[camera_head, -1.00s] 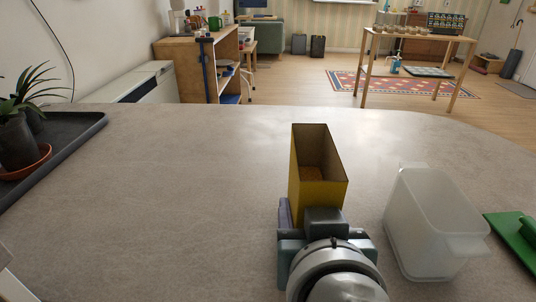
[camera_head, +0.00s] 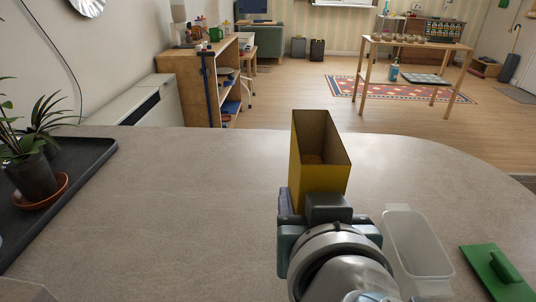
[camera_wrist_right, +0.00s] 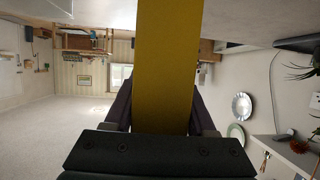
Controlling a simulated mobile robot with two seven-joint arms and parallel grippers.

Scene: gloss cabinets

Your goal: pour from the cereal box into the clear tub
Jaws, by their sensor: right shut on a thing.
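The yellow cereal box (camera_head: 318,165) is upright with its open top facing up, and some brown contents show inside. My right gripper (camera_head: 312,205) is shut on the box's near lower part. In the right wrist view the yellow box (camera_wrist_right: 165,65) stands between the two fingers (camera_wrist_right: 163,112). The clear tub (camera_head: 418,245) stands on the counter to the right of my right gripper. The tub is open and looks empty; part of its near left side is hidden by my right arm. My left gripper is not in view.
A green object with a handle (camera_head: 497,270) lies right of the tub. A dark tray (camera_head: 75,185) with a potted plant (camera_head: 30,175) is at the left. The grey counter (camera_head: 190,220) is clear between tray and box. A shelf and table stand beyond.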

